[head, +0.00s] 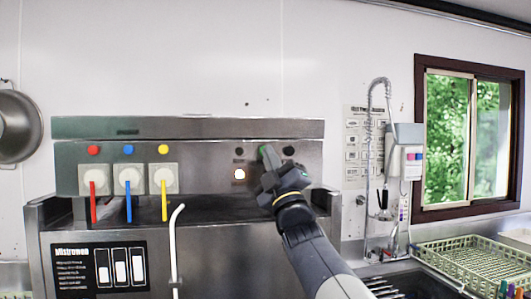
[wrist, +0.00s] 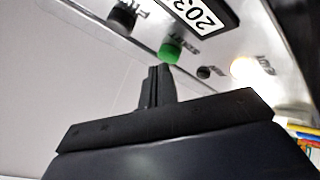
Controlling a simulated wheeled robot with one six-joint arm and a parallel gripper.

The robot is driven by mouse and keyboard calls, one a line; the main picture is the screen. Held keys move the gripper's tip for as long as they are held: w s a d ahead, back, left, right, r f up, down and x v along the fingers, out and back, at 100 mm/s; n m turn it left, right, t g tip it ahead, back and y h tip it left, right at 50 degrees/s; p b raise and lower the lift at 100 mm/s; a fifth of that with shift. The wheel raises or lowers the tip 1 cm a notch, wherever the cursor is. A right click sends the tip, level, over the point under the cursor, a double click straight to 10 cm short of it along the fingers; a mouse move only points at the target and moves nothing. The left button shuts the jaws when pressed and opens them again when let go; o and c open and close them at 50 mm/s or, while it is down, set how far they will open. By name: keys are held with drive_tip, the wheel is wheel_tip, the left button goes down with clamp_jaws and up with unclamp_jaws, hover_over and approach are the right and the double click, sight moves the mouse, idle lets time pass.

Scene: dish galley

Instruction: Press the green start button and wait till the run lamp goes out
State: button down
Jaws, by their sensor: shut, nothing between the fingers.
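The green start button (wrist: 171,50) sticks out from the steel panel in the wrist view. In the head view its green edge (head: 263,149) shows, mostly hidden behind my gripper (head: 269,157). My gripper (wrist: 158,68) is shut and empty, with its fingertips right by the button. I cannot tell whether they touch it. The run lamp (head: 239,173) glows bright warm white, below and left of the gripper. It also glows in the wrist view (wrist: 247,70).
A black knob (wrist: 122,18) sits beside the green button; it shows in the head view too (head: 288,151). Red (head: 93,188), blue (head: 128,188) and yellow (head: 164,188) levers hang at the panel's left. A white hooked pipe (head: 175,245) stands in front. A green dish rack (head: 470,262) is at right.

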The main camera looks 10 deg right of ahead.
drive_tip(key=shift+w, duration=0.4)
drive_tip(key=shift+s, duration=0.1)
idle(0.5)
drive_tip(key=shift+s+b, duration=0.75)
drive_tip(key=shift+b, duration=0.1)
drive_tip(key=s+b, duration=0.3)
drive_tip(key=s, duration=0.2)
idle(0.6)
